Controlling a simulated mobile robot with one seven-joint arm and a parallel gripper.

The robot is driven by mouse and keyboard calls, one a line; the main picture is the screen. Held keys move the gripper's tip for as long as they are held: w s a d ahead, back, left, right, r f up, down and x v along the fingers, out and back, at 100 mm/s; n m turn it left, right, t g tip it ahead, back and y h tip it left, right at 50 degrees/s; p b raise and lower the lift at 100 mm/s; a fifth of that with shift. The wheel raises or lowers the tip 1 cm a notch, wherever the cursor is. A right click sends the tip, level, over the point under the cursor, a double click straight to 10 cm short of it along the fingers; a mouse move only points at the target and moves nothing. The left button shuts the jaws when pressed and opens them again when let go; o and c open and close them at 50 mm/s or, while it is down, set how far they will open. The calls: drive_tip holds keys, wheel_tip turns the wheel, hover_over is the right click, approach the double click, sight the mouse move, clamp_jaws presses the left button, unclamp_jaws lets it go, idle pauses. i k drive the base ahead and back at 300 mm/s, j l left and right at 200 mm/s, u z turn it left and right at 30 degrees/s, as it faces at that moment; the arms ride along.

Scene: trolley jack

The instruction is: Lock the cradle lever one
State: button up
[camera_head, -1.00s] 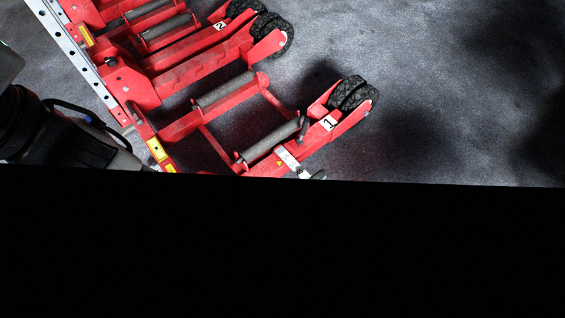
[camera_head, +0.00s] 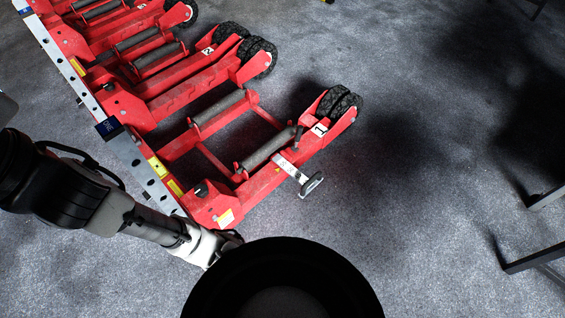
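The red cradle marked 1 (camera_head: 262,183) lies on the floor near the middle, with two grey rollers, one of them the front roller (camera_head: 268,148), and black wheels (camera_head: 340,103) at its right end. A metal bar with a grey loop handle (camera_head: 312,185) sticks out from its front side. A small dark upright lever (camera_head: 298,136) stands at the right end of the front roller. A black knob (camera_head: 200,188) sits at the left end of the cradle. My gripper (camera_head: 232,239) is low beside that left end, apart from the loop handle. Its fingers are too dark and small to tell whether open.
A perforated metal rail (camera_head: 125,150) runs along the left. The red cradle marked 2 (camera_head: 190,75) lies behind cradle 1. Black frame legs (camera_head: 535,260) stand at the right. Grey floor is free in front and right of cradle 1. My round black body part covers the bottom middle.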

sight(298, 139)
drive_tip(key=i+j+z, duration=0.15)
drive_tip(key=i, duration=0.4)
drive_tip(key=i+j+z, duration=0.15)
drive_tip(key=i+j, duration=0.15)
drive_tip(key=i, duration=0.2)
